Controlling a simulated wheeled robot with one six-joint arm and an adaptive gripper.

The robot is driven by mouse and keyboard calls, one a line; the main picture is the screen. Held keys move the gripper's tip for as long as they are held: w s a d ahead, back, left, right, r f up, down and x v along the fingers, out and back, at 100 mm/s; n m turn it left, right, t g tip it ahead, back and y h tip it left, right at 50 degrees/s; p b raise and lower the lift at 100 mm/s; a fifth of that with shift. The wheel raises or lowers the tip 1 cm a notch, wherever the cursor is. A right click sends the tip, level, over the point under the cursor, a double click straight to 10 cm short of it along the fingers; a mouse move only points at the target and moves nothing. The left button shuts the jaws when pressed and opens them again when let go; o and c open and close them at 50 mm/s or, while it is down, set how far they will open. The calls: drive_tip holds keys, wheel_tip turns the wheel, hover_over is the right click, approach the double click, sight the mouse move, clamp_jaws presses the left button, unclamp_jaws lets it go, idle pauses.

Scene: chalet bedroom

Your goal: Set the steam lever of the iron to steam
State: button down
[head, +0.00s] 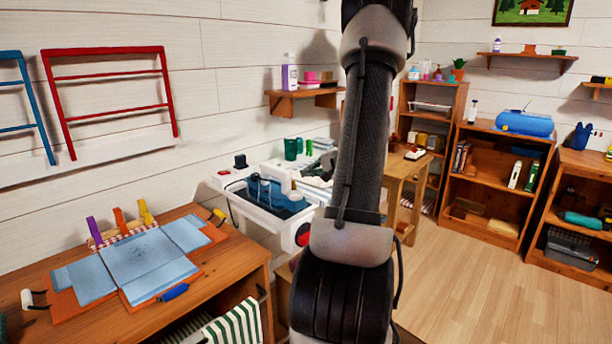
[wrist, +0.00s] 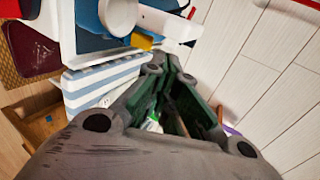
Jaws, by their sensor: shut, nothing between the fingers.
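A white and blue appliance, which looks like the iron, fills the top of the wrist view (wrist: 120,14), cut off by the frame edge. A small yellow piece (wrist: 144,42) sticks out from its underside; it may be the steam lever, but I cannot tell its setting. My gripper (wrist: 168,62) is shut and empty, its dark green fingers pointing towards the appliance, tips just below and right of the yellow piece. I cannot tell whether they touch. In the head view, my arm hides the gripper; a blue and white object (head: 272,194) there may be the iron.
A blue-and-white striped block (wrist: 100,82) lies close left of my fingers, and a white plank wall (wrist: 265,80) is at right. In the head view, a wooden desk (head: 225,262) with blue cloth stands front left. Shelves (head: 490,195) stand at right, with open floor (head: 465,285) before them.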

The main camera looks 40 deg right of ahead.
drive_tip(key=v, duration=0.8)
drive_tip(key=shift+s, duration=0.1)
idle(0.3)
drive_tip(key=s+a+f+n+g+y, duration=0.2)
drive_tip(key=s+a+n+g+y, duration=0.15)
drive_tip(key=s+a+g, duration=0.8)
drive_tip(key=s+a+r+n+t+h, duration=0.1)
drive_tip(key=s+a+r+n+h, duration=0.1)
drive_tip(key=a+r+n, duration=0.3)
drive_tip(key=s+a+r+n+t+h, duration=0.2)
drive_tip(key=a+r+n, duration=0.3)
drive_tip(key=a+n, duration=0.3)
drive_tip(key=a, duration=0.4)
drive_tip(key=shift+a+r+h, duration=0.15)
drive_tip(key=shift+a+h, duration=0.2)
